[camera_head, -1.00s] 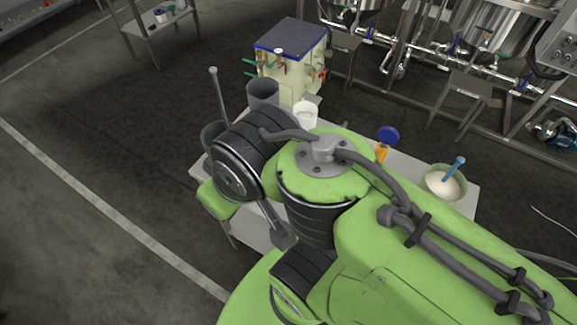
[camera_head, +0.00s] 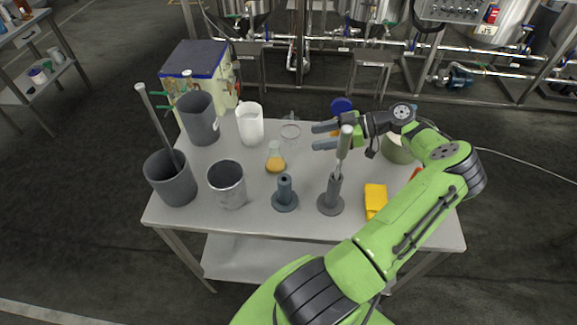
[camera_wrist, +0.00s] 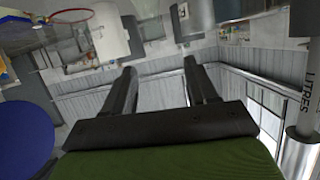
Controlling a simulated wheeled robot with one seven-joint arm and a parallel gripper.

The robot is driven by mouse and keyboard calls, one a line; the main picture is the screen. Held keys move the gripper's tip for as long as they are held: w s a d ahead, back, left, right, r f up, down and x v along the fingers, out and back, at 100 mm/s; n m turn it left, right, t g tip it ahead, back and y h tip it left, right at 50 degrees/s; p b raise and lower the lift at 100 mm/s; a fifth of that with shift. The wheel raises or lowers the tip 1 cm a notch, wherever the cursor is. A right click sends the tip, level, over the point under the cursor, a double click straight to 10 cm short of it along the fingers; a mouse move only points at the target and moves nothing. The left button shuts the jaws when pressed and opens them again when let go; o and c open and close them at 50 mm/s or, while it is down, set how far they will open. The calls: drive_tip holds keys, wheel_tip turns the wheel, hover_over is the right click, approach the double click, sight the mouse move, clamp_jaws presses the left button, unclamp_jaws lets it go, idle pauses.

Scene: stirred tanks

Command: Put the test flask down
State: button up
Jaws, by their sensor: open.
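The test flask looks to be the small clear conical flask with amber liquid (camera_head: 275,161). It stands upright on the grey table (camera_head: 260,225), left of the middle. My gripper (camera_head: 315,136) is above the table to the right of the flask, apart from it. Its two fingers point left and nothing shows between them. In the wrist view my gripper (camera_wrist: 160,85) also has its fingers apart and empty.
Grey beakers (camera_head: 172,178), a metal cup (camera_head: 228,185) and a white jug (camera_head: 250,124) stand left. Two dark stands (camera_head: 285,194) (camera_head: 331,195) and a yellow item (camera_head: 375,198) are at the front. A blue disc (camera_wrist: 25,135) is close in the wrist view.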

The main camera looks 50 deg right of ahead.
sight(274, 145)
drive_tip(key=shift+t, duration=0.5)
drive_tip(key=x, duration=0.4)
drive_tip(key=f+x, duration=0.1)
drive_tip(key=x, duration=0.9)
drive_tip(key=shift+w+d+f, duration=0.1)
drive_tip(key=shift+d+f, duration=0.1)
drive_tip(key=shift+d, duration=0.1)
clamp_jaws()
